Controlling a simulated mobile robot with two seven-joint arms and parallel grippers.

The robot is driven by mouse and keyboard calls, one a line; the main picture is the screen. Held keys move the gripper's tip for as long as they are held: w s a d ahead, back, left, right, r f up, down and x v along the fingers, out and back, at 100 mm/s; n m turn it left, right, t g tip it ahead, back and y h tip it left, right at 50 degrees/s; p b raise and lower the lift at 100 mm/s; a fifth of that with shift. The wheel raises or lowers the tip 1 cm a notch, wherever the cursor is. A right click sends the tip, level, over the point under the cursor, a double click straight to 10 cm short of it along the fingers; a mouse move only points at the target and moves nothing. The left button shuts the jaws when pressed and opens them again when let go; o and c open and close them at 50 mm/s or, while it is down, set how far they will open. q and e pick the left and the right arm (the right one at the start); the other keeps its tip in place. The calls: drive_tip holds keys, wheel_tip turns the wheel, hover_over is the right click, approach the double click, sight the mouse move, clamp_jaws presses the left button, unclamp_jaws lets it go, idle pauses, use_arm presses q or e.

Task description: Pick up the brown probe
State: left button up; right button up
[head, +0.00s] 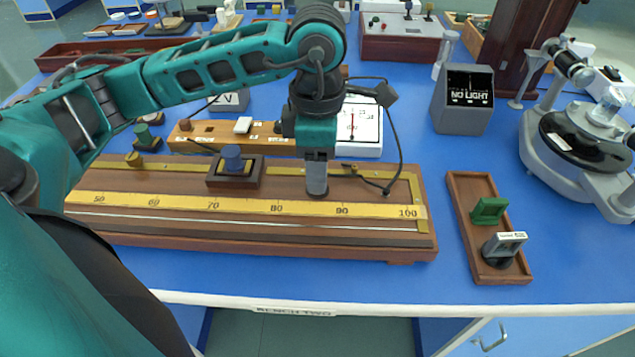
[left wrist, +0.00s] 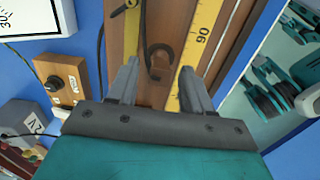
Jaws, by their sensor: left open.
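My left gripper (head: 317,190) points down over the long wooden bridge board (head: 270,238), near the 80 to 90 marks of its yellow scale. Its jaws are open and appear empty; they also show in the left wrist view (left wrist: 158,85). The brown probe is not clearly identifiable. My right gripper is out of view.
A wooden tray (head: 463,215) with green and grey pieces lies to the right. Behind stand a grey display box (head: 465,98) and a spectrometer (head: 580,140). Blue benchtop is clear between board and tray.

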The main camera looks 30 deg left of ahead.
use_arm(q)
drive_tip(key=shift+f, duration=0.8)
drive_tip(key=shift+c, duration=0.3)
clamp_jaws()
